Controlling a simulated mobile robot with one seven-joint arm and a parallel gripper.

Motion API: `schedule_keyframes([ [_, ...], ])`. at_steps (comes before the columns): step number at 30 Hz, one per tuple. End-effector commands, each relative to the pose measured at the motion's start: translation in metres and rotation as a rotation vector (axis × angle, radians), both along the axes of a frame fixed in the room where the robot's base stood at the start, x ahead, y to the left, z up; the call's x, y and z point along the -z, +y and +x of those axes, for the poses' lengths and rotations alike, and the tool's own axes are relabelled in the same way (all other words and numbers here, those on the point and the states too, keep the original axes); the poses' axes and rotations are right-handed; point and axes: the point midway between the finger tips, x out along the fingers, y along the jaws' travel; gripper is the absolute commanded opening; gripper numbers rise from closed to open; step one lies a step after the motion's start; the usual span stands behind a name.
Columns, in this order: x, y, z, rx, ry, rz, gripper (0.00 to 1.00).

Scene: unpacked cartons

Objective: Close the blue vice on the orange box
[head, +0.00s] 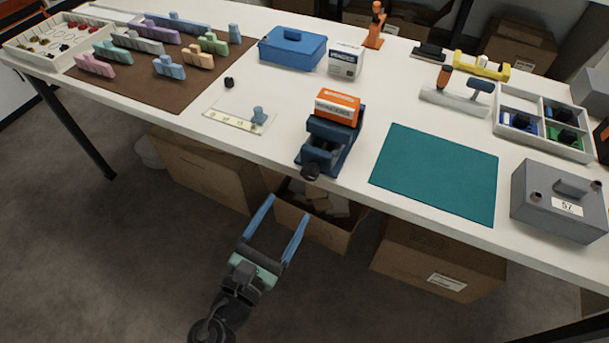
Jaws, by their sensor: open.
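The blue vice (321,157) stands near the front edge of the white table, its dark round handle (311,171) facing the front edge. The orange box (337,105), with a white label band, sits at the back part of the vice, above its jaws. I cannot tell how far the jaws are from the box's sides. My gripper (282,212) is open and empty, with two blue fingers pointing up toward the table. It is in front of the table and below the vice, apart from both.
A teal mat (436,172) lies right of the vice, with a grey box (558,202) beyond it. A clear strip with a blue knob (240,117) lies to the left. A blue case (292,48) and white box (345,61) stand behind. Open cartons (315,222) sit under the table.

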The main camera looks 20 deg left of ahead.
Motion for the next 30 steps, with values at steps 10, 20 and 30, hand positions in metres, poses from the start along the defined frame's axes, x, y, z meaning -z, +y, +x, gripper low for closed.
schedule_keyframes([
  [10,-0.001,-0.003,0.069,0.002,-0.002,0.001,0.76],
  [20,0.0,-0.004,0.088,0.001,0.0,0.001,0.76],
  [30,0.0,-0.004,0.088,0.001,0.0,0.002,0.49],
])
